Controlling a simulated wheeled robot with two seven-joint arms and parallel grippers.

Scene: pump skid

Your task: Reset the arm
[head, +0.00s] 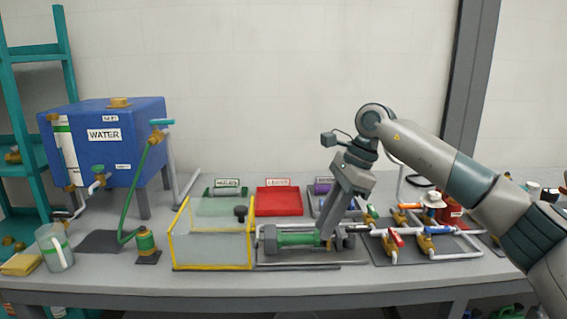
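My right arm comes in from the right, bends at an elbow high over the bench, and reaches down. My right gripper (328,233) is at the right part of a green pump (298,239) with grey ends, behind and beside the yellow-framed guard. Its fingertips are small here, and I cannot tell if they are open or shut, or touching the pump. My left gripper and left arm are not in view.
A clear guard with a yellow frame (212,267) stands left of the pump. A blue water tank (104,165) stands at the left. A red tray (279,204) lies behind. White pipes with coloured valves (425,244) are at the right. Open bench shows at the front edge.

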